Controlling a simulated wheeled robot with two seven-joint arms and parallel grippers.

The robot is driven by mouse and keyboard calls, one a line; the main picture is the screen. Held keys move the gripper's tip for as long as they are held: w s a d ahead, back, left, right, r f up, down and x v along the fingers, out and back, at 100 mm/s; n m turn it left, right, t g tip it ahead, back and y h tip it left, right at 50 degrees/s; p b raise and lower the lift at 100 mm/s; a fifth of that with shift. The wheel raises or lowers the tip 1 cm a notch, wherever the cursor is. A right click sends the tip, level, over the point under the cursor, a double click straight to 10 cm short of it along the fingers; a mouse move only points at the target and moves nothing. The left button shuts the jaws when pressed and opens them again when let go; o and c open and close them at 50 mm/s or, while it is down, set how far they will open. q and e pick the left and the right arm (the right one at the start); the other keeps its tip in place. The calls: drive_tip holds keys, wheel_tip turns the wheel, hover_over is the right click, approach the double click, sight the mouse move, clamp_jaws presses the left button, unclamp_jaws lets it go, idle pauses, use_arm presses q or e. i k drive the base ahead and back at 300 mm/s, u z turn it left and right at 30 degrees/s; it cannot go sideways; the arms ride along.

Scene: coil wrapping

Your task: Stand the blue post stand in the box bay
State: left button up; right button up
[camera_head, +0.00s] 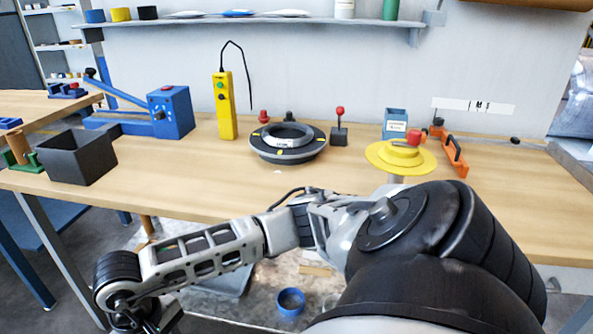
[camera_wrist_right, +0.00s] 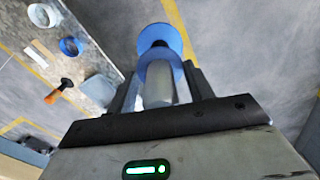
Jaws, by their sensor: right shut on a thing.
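The blue post stand (camera_wrist_right: 160,45) shows in the right wrist view, with a blue disc, a dark round piece at its far end and a pale grey post. My right gripper (camera_wrist_right: 160,92) is shut on it, one dark finger on each side of the pale post. The stand is held over grey floor with yellow lines; its height above the floor is unclear. In the head view my right arm reaches across to the lower left, and the held stand cannot be made out there. My left gripper is in neither view. I cannot tell which place is the box bay.
The wooden bench (camera_head: 230,190) carries a black open box (camera_head: 77,155), a blue lever press (camera_head: 165,112), a black ring fixture (camera_head: 287,142) and a yellow disc stand (camera_head: 400,157).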

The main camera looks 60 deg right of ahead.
sight(542, 177)
drive_tip(key=u, duration=0.75)
drive_tip(key=k, duration=1.75)
drive_tip(key=z, duration=0.9)
drive_tip(key=k, duration=1.05)
drive_tip(key=z, duration=1)
